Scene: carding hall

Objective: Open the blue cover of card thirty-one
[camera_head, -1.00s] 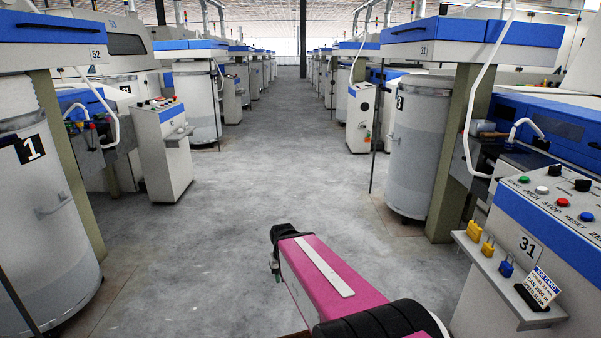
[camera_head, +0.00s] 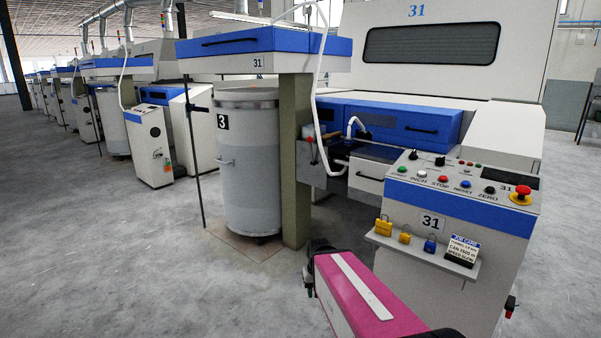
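Card 31 stands right of centre, with the blue number 31 on its white upper housing (camera_head: 545,45). Its long blue cover (camera_head: 412,124) lies at mid height behind the control console and looks closed. A dark bar handle (camera_head: 421,130) is on the cover's front face. A second blue panel (camera_head: 258,43), on the head over the can, also has a dark handle and a 31 label. My pink arm reaches up from the bottom edge, in front of the console and well short of the cover. My gripper's fingers do not show; the arm's dark end hides what is beyond it.
The console (camera_head: 445,195) has buttons, a red emergency stop (camera_head: 521,195) and a shelf (camera_head: 420,255) with padlocks and a job card. A grey can (camera_head: 248,170) marked 3 and a post (camera_head: 296,160) stand left of the cover. Open floor (camera_head: 110,250) lies left.

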